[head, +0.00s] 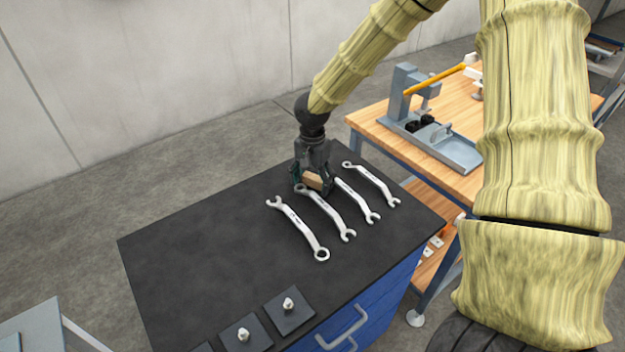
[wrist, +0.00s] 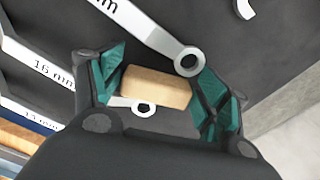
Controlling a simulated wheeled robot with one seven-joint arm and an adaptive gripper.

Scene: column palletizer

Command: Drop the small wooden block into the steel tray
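The small wooden block (head: 313,181) is between the fingers of my gripper (head: 312,184), low over the dark top of the blue cabinet, among the wrenches. In the wrist view the block (wrist: 157,87) lies crosswise between the teal finger pads of my gripper (wrist: 158,88), which meet its two ends. It overlaps a wrench ring behind it; I cannot tell whether it is clear of the surface. I cannot clearly pick out a steel tray in either view.
Several wrenches (head: 299,230) lie on the dark cabinet top (head: 190,260). Dark plates with pale knobs (head: 289,305) sit at its near edge. A wooden bench (head: 465,185) with a grey metal fixture (head: 455,150) stands right. A grey surface (head: 30,325) shows lower left.

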